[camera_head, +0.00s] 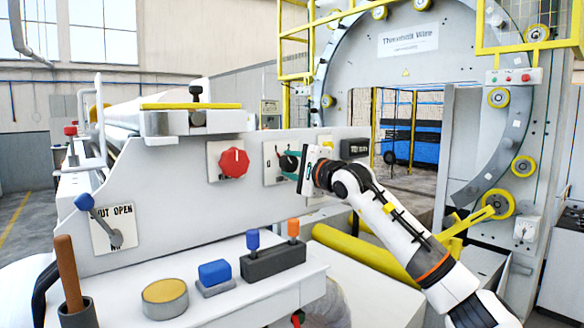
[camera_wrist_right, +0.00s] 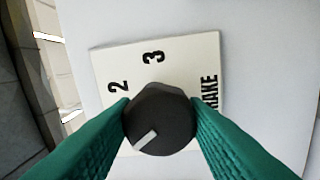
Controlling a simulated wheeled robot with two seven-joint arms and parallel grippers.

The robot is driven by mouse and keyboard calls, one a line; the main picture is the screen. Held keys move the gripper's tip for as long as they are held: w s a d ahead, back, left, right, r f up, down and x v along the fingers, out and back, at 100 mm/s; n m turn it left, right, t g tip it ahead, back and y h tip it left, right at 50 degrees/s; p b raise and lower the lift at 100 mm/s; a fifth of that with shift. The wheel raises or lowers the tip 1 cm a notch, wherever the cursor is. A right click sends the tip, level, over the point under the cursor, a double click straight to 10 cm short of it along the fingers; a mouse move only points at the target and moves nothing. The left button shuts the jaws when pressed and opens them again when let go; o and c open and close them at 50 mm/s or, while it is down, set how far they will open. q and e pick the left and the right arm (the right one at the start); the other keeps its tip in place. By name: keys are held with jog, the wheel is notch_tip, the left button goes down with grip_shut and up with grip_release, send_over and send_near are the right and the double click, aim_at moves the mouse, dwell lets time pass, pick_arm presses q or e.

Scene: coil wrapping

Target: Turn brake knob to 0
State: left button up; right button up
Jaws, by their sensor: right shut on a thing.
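The black brake knob (camera_head: 287,163) sits on a pale label plate (camera_head: 270,152) on the long grey machine panel. My right gripper (camera_head: 289,160) reaches it from the right and is shut on it. In the right wrist view, the green fingers (camera_wrist_right: 160,112) press on both sides of the knob (camera_wrist_right: 165,112). The knob's white pointer mark is toward the lower left of that picture. The plate (camera_wrist_right: 185,62) shows a 2, a 3 and part of the word BRAKE; no 0 or 1 is visible. My left gripper is not in view.
A red knob (camera_head: 234,163) is left of the brake plate. A lever with a blue ball (camera_head: 84,202) is farther left. The front ledge carries a yellow-topped button (camera_head: 165,292), a blue button (camera_head: 214,272) and a two-switch block (camera_head: 273,262). The large ring machine (camera_head: 335,60) stands behind.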

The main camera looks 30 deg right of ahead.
jog(key=n, duration=0.5)
jog(key=n+p, duration=0.1)
jog(key=n, duration=0.3)
jog(key=shift+f, duration=0.1)
jog(key=shift+f+n+y+p, duration=0.1)
jog(key=shift+n+y+p, duration=0.35)
jog(key=shift+n, duration=0.45)
jog(key=shift+f+n, duration=0.1)
jog(key=shift+n, duration=0.2)
jog(key=o, duration=1)
jog(key=shift+c, duration=0.2)
jog(key=shift+r, duration=0.2)
